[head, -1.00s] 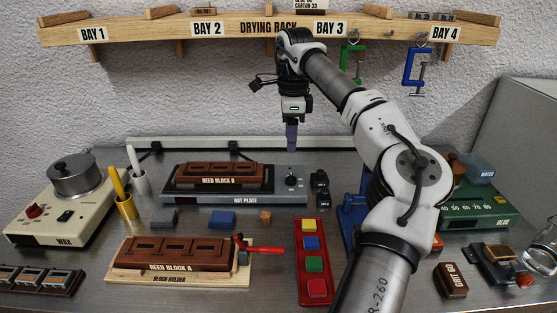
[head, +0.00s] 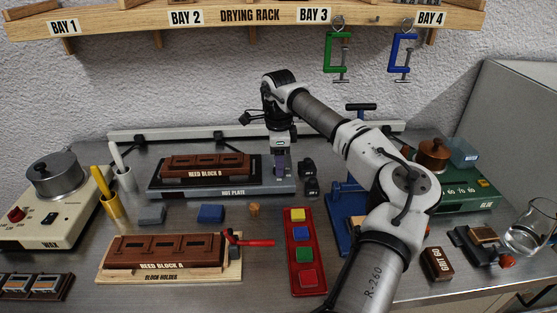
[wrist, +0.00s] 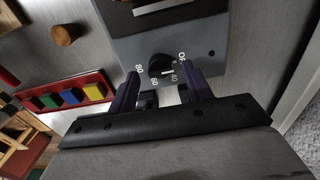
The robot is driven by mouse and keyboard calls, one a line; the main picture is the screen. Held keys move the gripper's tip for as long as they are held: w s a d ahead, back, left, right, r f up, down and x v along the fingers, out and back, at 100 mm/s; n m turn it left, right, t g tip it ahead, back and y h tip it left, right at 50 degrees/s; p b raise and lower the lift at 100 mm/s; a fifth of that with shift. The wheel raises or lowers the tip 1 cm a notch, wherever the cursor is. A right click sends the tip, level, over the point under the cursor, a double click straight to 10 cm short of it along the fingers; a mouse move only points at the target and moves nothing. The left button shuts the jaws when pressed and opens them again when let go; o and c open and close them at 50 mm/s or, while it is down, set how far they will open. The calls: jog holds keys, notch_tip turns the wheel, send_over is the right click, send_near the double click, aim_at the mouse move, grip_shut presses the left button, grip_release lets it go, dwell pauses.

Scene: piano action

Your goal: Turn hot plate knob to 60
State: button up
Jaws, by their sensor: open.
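The hot plate (head: 170,190) is a grey slab at the back middle of the bench, with dark brown Reed Block B (head: 206,166) on top. Its black round knob (wrist: 162,66) shows in the wrist view, with white numbers around it, among them 80 and 60. The pointer's exact reading is too small to tell. My gripper (head: 280,172) is over the right end of the hot plate and hides the knob in the head view. In the wrist view my gripper (wrist: 163,76) is open, its two purple fingers on either side of the knob, apart from it.
Small black objects (head: 309,178) stand just right of the hot plate. A red tray (head: 294,275) with coloured blocks, the block holder (head: 222,273) and a blue press (head: 338,220) are nearby. The drying rack (head: 350,14) hangs above with clamps.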

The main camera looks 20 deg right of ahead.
jog(key=shift+f, duration=0.6)
jog(key=c, duration=1)
